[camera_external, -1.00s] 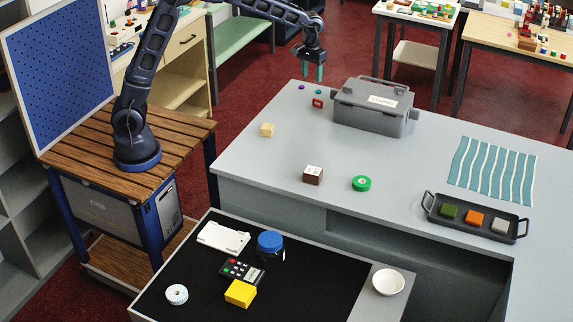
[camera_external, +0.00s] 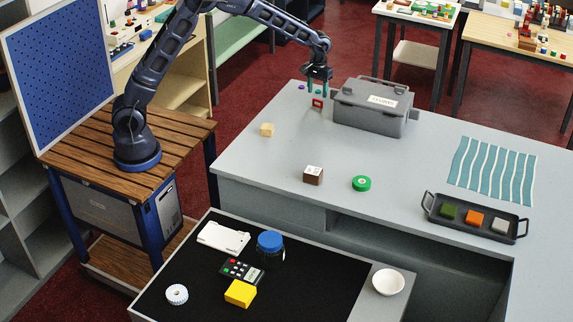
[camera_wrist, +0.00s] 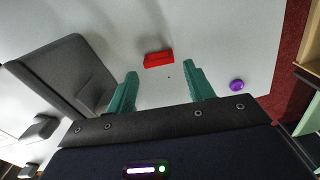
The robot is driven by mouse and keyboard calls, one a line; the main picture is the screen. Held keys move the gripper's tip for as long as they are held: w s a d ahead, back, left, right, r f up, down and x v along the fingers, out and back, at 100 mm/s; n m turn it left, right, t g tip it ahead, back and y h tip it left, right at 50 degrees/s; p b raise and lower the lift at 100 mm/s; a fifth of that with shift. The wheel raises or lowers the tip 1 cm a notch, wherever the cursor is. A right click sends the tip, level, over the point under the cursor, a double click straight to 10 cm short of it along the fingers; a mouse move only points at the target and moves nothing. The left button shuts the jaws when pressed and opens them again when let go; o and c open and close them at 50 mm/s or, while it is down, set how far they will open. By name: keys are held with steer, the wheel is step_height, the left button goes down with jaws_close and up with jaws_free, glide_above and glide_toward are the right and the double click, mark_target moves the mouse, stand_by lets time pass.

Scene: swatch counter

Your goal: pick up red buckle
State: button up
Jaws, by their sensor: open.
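The red buckle (camera_external: 317,104) lies on the grey counter, just left of the grey toolbox. In the wrist view the red buckle (camera_wrist: 158,58) shows beyond the fingertips, roughly between the lines of the two fingers. My gripper (camera_external: 318,90) is above and a little behind the buckle, with its fingers pointing down. In the wrist view my gripper (camera_wrist: 160,78) has its two green fingers spread apart with nothing between them.
The grey toolbox (camera_external: 371,106) stands close on the right of the gripper. A purple piece (camera_wrist: 237,85) lies near the buckle. A wooden block (camera_external: 267,130), a brown block (camera_external: 313,176) and a green roll (camera_external: 361,184) sit nearer the front. The counter's middle is clear.

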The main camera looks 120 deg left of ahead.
steer(key=shift+w+f, duration=0.1)
steer(key=shift+f, duration=2.25)
steer(key=c, duration=0.7)
steer(key=shift+r, duration=0.15)
